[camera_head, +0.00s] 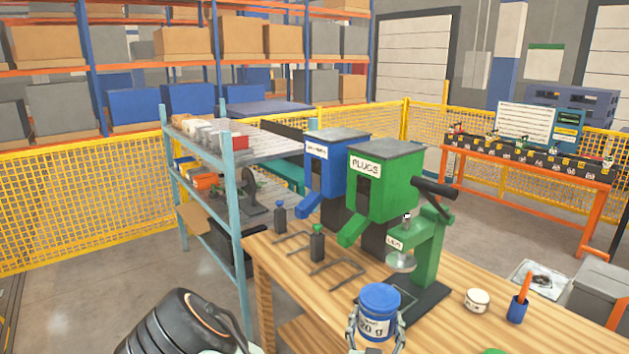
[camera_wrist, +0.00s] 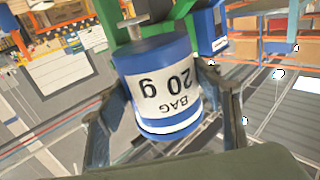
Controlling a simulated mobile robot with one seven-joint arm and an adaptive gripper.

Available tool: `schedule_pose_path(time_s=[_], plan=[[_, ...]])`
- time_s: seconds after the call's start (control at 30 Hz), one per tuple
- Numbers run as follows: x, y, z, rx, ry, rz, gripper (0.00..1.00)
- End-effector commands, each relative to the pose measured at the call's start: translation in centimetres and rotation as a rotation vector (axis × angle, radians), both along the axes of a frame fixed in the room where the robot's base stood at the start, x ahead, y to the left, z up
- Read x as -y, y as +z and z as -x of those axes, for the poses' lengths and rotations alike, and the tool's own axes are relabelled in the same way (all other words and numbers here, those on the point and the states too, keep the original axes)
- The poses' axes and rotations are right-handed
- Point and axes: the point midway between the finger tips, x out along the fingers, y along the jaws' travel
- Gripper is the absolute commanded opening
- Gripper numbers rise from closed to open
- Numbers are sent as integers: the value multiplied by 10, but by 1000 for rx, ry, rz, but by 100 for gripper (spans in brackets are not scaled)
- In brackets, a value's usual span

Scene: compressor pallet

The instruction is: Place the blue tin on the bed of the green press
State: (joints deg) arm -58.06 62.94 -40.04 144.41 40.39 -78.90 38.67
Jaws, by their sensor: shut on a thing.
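The blue tin (camera_head: 379,298) has a white label reading "20 g" and is held in my gripper (camera_head: 376,330) in front of the green press (camera_head: 429,243). In the wrist view the tin (camera_wrist: 160,85) sits between the two fingers of my gripper (camera_wrist: 165,115), its label upside down in the picture. The press has a round metal ram (camera_head: 401,262) above a dark bed (camera_head: 425,301). The tin overlaps the near left part of the bed in the head view. I cannot tell its height above the bed. The tin hides part of the bed.
A green bin marked "PLUGS" (camera_head: 385,180) and a blue bin (camera_head: 335,165) stand behind the press on the wooden table (camera_head: 540,335). Two dark bottles (camera_head: 317,245) stand left. A small white jar (camera_head: 477,300) and a blue cup (camera_head: 517,310) with an orange tool stand right of the bed.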

Motion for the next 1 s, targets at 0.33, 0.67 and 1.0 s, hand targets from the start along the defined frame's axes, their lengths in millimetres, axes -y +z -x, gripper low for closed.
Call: schedule_pose_path(time_s=[0.33, 0.67, 1.0], plan=[[-3, -15, -8, -1, 219, 3, 34], [-5, -17, -8, 2, 237, 0, 34], [-5, -5, -17, 8, 148, -6, 34]])
